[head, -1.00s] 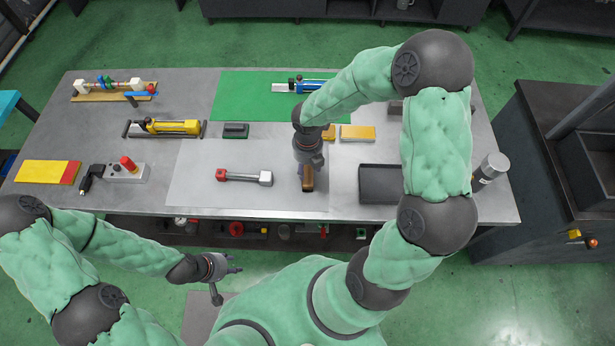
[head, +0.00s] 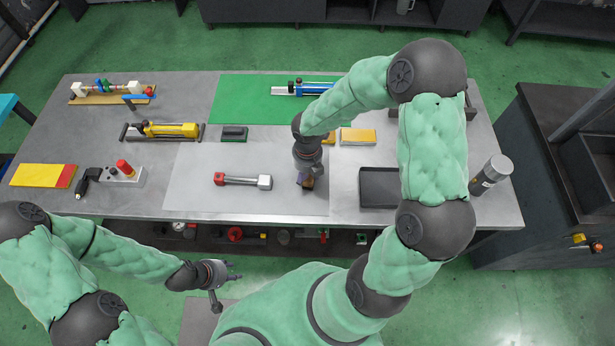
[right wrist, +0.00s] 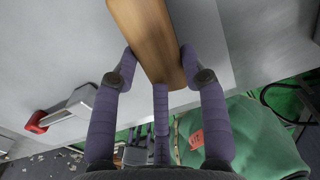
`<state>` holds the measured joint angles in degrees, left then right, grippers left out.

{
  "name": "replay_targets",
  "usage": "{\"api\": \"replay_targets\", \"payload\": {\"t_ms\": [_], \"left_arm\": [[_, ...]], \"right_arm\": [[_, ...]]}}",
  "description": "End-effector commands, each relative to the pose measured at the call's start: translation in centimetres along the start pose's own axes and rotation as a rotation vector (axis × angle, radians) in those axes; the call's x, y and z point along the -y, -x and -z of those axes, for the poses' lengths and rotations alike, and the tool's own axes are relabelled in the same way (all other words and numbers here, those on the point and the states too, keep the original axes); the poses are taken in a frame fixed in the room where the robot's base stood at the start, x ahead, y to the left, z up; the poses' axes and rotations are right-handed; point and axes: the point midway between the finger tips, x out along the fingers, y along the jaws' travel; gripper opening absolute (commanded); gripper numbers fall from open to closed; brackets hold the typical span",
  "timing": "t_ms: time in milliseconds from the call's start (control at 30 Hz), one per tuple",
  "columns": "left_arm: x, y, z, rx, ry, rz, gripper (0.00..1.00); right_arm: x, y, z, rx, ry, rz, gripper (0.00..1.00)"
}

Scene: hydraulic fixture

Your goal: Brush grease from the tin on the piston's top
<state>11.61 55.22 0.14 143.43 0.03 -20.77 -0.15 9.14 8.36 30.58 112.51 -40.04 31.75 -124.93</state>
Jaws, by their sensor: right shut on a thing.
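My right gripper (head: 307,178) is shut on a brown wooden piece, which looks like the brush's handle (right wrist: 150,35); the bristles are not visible. It is over the right part of the pale mat on the bench. A silver rod with a red end block (head: 243,181), perhaps the piston, lies on the mat to its left; it also shows in the right wrist view (right wrist: 72,108). My left gripper (head: 230,272) is open and empty in front of the bench. I cannot make out a grease tin; my right arm hides part of the bench.
A yellow block (head: 358,136) lies behind my gripper. A yellow pump (head: 163,131) and a control box (head: 121,176) are at left.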

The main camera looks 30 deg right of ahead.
Motion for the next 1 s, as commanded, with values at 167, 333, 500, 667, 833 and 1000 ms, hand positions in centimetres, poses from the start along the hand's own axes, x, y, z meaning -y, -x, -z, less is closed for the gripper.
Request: {"api": "replay_targets", "payload": {"t_ms": [167, 333, 500, 667, 833, 1000], "left_arm": [[-0.3, 0.8, 0.0, 0.0, 0.0, 0.0, 0.4], [-0.7, 2.0, -0.1, 0.0, 0.0, 0.0, 0.4], [-1.1, 3.1, -0.1, 0.0, 0.0, 0.0, 0.4], [-1.5, 4.1, -0.1, 0.0, 0.0, 0.0, 0.4], [-1.8, 5.2, -0.2, 0.0, 0.0, 0.0, 0.4], [-2.2, 6.2, -0.2, 0.0, 0.0, 0.0, 0.4]], "right_arm": [[0.0, 0.9, -0.1, 0.002, 0.0, -0.001, 0.07], [0.0, 2.0, -0.1, 0.002, -0.001, -0.001, 0.07], [0.0, 3.1, -0.1, 0.001, -0.001, -0.001, 0.07], [0.0, 4.2, -0.1, 0.001, -0.001, -0.001, 0.07], [0.0, 5.2, -0.1, 0.001, -0.001, -0.001, 0.07], [0.0, 6.3, -0.1, 0.002, -0.001, -0.001, 0.07]]}}
